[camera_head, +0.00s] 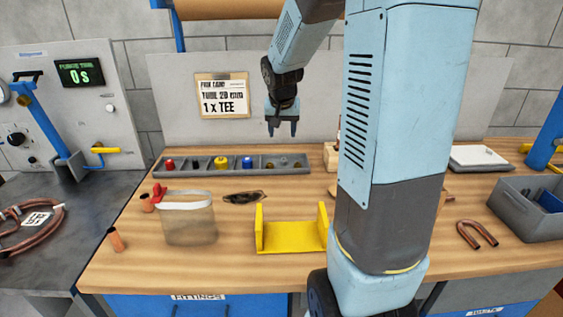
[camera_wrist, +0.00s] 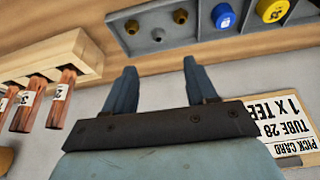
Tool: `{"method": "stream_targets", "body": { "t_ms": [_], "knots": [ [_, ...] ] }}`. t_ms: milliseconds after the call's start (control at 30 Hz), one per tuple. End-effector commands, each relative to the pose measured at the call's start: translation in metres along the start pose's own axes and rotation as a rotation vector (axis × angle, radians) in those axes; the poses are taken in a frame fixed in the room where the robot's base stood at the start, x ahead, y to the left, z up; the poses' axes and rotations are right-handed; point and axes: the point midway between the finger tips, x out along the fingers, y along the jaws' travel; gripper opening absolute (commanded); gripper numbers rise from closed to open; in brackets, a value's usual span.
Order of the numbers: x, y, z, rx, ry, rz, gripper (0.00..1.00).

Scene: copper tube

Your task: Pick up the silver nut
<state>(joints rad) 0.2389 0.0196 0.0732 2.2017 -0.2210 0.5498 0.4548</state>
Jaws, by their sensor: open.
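My gripper (camera_head: 282,130) is open and empty. It hangs fingers down above the right end of a grey parts tray (camera_head: 207,172). In the wrist view my gripper (camera_wrist: 160,68) shows both fingers apart with nothing between them. The tray (camera_wrist: 200,44) lies beyond the fingertips there. Two small dull brass or grey pieces sit in it, one nearer the end (camera_wrist: 132,27) and one nearer the blue cap (camera_wrist: 180,16). A small grey spot lies between them. I cannot tell for sure which of these is the silver nut.
The tray also holds a blue piece (camera_head: 247,162), a yellow one (camera_head: 221,162) and a red one (camera_head: 169,164). A yellow bracket (camera_head: 290,237) and a clear container (camera_head: 188,222) stand in front. A wooden rack with copper tubes (camera_wrist: 50,58) is beside the tray.

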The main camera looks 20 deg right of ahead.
Motion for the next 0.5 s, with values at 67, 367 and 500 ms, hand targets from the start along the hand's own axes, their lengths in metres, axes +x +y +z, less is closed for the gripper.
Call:
{"method": "stream_targets", "body": {
  "t_ms": [67,367,500],
  "knots": [
    [0.009,0.001,-0.004,0.01,-0.005,0.003,0.57],
    [0.042,0.002,-0.006,0.017,-0.009,0.005,0.57],
    [0.064,0.002,-0.006,0.017,-0.007,0.005,0.57]
  ]
}}
